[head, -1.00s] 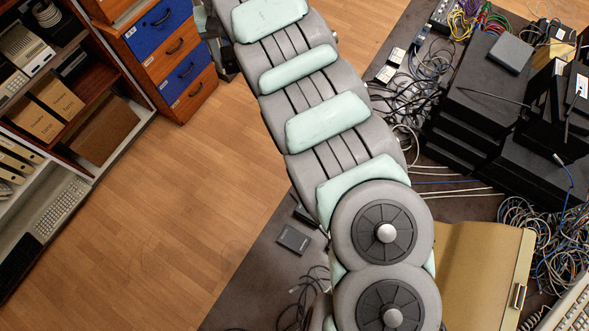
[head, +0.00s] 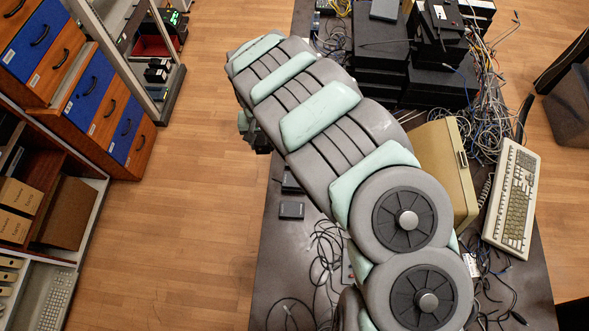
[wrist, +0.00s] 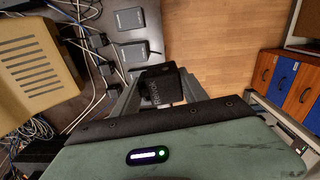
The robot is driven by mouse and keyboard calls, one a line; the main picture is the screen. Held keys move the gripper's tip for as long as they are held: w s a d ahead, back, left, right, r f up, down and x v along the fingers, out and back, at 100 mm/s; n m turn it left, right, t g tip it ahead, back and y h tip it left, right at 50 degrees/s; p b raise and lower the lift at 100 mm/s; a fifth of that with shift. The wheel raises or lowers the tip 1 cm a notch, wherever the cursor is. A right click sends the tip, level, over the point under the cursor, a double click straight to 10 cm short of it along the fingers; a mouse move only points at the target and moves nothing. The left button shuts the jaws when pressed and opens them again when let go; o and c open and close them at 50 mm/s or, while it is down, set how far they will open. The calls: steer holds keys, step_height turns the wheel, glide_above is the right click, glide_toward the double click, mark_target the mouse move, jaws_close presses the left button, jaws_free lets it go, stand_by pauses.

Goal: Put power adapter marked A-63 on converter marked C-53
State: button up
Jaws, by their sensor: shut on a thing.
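In the wrist view my gripper (wrist: 160,94) is shut on a black block-shaped adapter (wrist: 162,82). Light lettering shows on its side, but I cannot read a marking. The held adapter is over the edge of the dark table, beside the wood floor. Several small dark boxes lie on the table, among them one box (wrist: 130,18) and another box (wrist: 135,52); their markings are too small to read. Two dark boxes also show in the head view, one nearer box (head: 291,210) and one partly hidden box (head: 290,184). My arm hides most of the gripper there.
A beige case (head: 440,160), a keyboard (head: 514,198), stacked black devices (head: 380,65) and tangled cables (head: 325,245) crowd the dark table (head: 275,245). Drawer cabinets (head: 95,95) and shelves stand at the left. The wood floor (head: 200,180) between is clear.

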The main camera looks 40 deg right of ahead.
steer(key=m, duration=0.1)
glide_above(287, 179)
steer(key=f, duration=0.1)
step_height(287, 179, down, 15)
steer(key=b, duration=0.3)
steer(key=shift+a+r, duration=0.1)
steer(key=shift+r, duration=0.1)
steer(key=shift+w+f, duration=0.1)
steer(key=shift+f, duration=2.6)
steer(key=shift+f+b, duration=0.1)
steer(key=shift+b, duration=0.2)
steer(key=o, duration=1.5)
steer(key=shift+r, duration=6.1)
